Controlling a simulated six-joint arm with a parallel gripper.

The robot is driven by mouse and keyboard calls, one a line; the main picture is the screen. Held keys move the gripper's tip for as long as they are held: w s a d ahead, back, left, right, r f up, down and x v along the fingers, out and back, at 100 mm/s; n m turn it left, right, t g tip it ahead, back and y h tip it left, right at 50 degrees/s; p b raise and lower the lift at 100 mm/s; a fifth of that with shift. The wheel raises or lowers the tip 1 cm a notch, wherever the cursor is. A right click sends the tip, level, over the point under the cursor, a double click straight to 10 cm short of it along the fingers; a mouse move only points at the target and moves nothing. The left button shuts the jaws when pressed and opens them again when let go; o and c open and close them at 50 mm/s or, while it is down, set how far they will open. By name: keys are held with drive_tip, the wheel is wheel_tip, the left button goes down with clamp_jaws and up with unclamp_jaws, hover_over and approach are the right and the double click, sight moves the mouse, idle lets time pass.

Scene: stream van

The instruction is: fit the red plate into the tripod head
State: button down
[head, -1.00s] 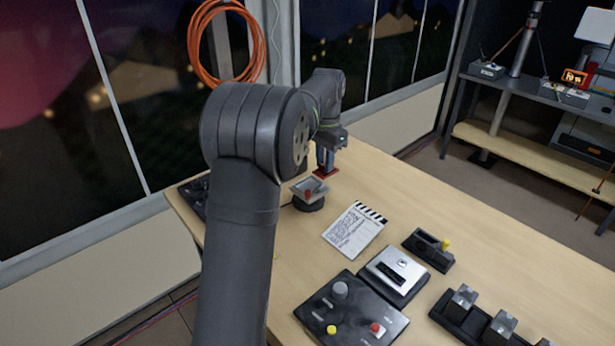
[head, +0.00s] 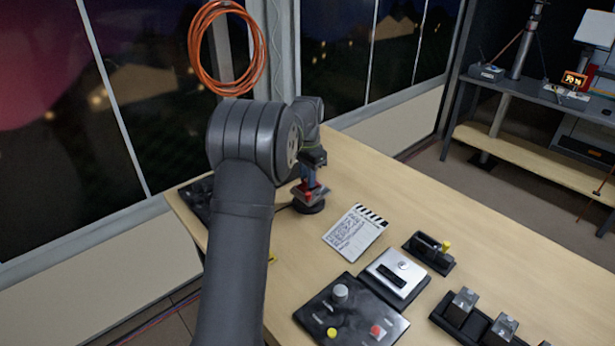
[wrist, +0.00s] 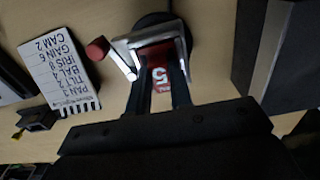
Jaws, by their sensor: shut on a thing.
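My gripper (head: 309,183) is shut on the red plate (wrist: 161,76), which carries a white number. The plate is at the tripod head (head: 309,206), a grey metal frame on a round black base. In the wrist view the plate lies within the outline of the metal frame (wrist: 117,45), between its side walls. I cannot tell whether it is fully seated or just above the frame. A lever with a red knob (wrist: 97,48) stands at the frame's side. My fingers hide part of the plate.
A clapperboard (head: 355,232) lies right of the tripod head; it also shows in the wrist view (wrist: 60,72). Control boxes (head: 350,312) and a small black device with a yellow knob (head: 430,252) stand nearer the front. The table's far right part is clear.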

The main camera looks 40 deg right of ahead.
drive_tip(key=shift+f, duration=0.1)
drive_tip(key=c, duration=1.3)
unclamp_jaws()
wheel_tip(320, 180, up, 12)
wheel_tip(320, 180, down, 12)
drive_tip(key=shift+r, duration=1.85)
